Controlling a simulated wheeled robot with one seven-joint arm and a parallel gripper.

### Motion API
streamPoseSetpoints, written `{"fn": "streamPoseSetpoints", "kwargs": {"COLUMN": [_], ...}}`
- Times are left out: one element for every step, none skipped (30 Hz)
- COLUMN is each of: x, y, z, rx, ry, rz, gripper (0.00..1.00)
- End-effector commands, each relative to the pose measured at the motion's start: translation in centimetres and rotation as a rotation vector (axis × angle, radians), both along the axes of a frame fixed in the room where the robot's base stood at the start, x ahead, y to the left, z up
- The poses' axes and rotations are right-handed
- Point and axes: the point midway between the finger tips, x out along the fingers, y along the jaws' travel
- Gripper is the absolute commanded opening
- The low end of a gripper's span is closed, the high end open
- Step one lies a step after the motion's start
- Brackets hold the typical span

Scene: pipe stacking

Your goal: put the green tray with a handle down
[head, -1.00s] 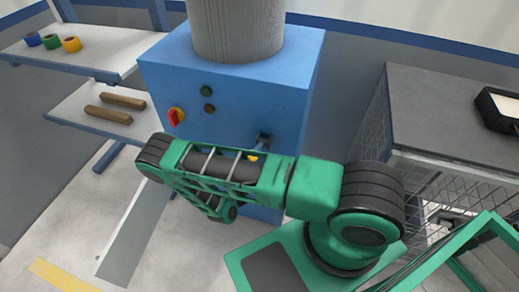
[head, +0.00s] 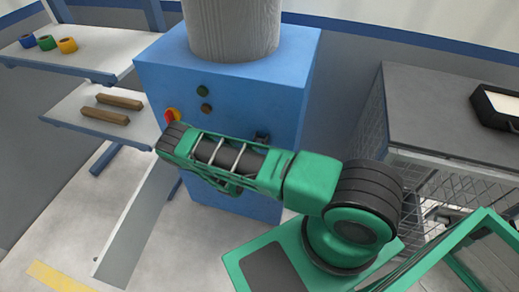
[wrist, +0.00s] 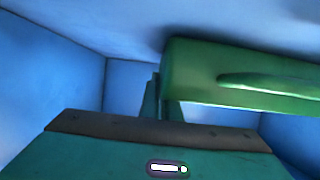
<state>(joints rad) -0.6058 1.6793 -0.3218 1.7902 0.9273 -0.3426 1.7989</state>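The green tray (wrist: 225,65) fills the upper right of the wrist view, with a long raised green piece on its face that looks like the handle (wrist: 268,80). My gripper (wrist: 160,100) shows as narrow dark green fingers at the tray's left end, above the dark strip of its body. The fingers overlap the tray in this view; whether they are clamped on it is unclear. In the head view my green arm reaches left across the front of the blue machine, and the gripper and tray are hidden behind it.
Blue walls (wrist: 50,70) surround the tray in the wrist view. The blue machine (head: 235,75) has a grey column on top. Left shelves (head: 75,55) hold tape rolls (head: 46,43) and two brown bars (head: 112,108). A grey-topped wire cage (head: 440,115) stands at right.

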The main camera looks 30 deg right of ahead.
Motion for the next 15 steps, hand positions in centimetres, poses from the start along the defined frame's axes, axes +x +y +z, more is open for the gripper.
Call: {"fn": "streamPoseSetpoints", "kwargs": {"x": [0.04,0.02,0.02,0.01,0.01,0.0,-0.01,-0.01,-0.03,-0.04,-0.04,-0.04,-0.03,-0.03,-0.03], "y": [-0.02,-0.02,-0.02,-0.02,-0.02,-0.02,-0.02,-0.02,-0.01,-0.01,-0.01,-0.01,0.01,0.01,0.01], "z": [0.08,0.08,0.09,0.08,0.08,0.04,-0.03,-0.11,-0.11,-0.1,-0.1,-0.1,-0.1,-0.1,-0.1], "rx": [0.0,0.0,0.0,0.0,0.0,0.0,0.0,0.0,0.0,0.0,0.0,0.0,0.0,0.0,0.0], "ry": [-0.001,-0.001,-0.001,-0.001,-0.001,-0.001,-0.001,-0.001,0.0,0.0,0.0,0.0,0.0,0.0,0.0], "rz": [0.0,0.0,0.0,-0.001,-0.001,-0.001,-0.001,-0.001,-0.001,-0.001,-0.001,-0.001,-0.001,-0.001,-0.001], "gripper": [0.0,0.0,0.0,0.0,0.0,0.0,0.0,0.0,0.12,0.2,0.22,0.22,0.22,0.22,0.22]}}
